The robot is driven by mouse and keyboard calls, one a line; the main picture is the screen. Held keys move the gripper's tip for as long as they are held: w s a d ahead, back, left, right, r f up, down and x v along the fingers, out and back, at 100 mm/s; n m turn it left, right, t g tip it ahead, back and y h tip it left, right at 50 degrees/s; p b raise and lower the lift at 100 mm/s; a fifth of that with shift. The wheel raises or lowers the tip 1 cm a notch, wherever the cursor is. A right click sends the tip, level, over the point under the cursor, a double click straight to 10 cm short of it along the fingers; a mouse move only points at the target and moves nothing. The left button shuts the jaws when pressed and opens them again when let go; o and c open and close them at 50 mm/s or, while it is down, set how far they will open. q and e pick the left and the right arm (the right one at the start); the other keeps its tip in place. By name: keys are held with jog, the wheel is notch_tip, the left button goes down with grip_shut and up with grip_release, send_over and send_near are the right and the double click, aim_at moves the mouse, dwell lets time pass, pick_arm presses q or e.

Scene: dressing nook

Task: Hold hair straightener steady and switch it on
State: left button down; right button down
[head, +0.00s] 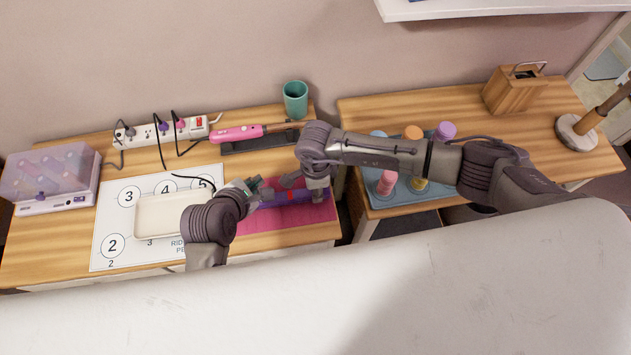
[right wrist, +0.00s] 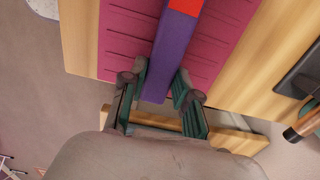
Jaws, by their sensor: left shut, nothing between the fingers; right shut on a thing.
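The purple hair straightener (head: 283,198) with a red section lies along the pink ridged mat (head: 270,225) on the left table. It also shows in the right wrist view (right wrist: 172,55), its purple end reaching between my right fingers. My right gripper (right wrist: 160,85) is shut on that end; in the head view it is partly hidden by its own wrist. My left gripper (head: 254,190) is shut and empty at the straightener's left end, close to it. I cannot tell whether it touches. No switch can be made out.
A cream tray (head: 160,218) stands on a numbered white sheet (head: 108,225) at left. Behind are a power strip (head: 160,131) with cords, a pink styling tool (head: 236,134) and a teal cup (head: 295,99). Several bottles stand on a blue tray (head: 409,201) at right, across a gap.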

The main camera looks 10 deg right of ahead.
jog(key=c, duration=0.8)
grip_release()
jog(key=shift+o, duration=0.2)
jog(key=shift+r, duration=0.15)
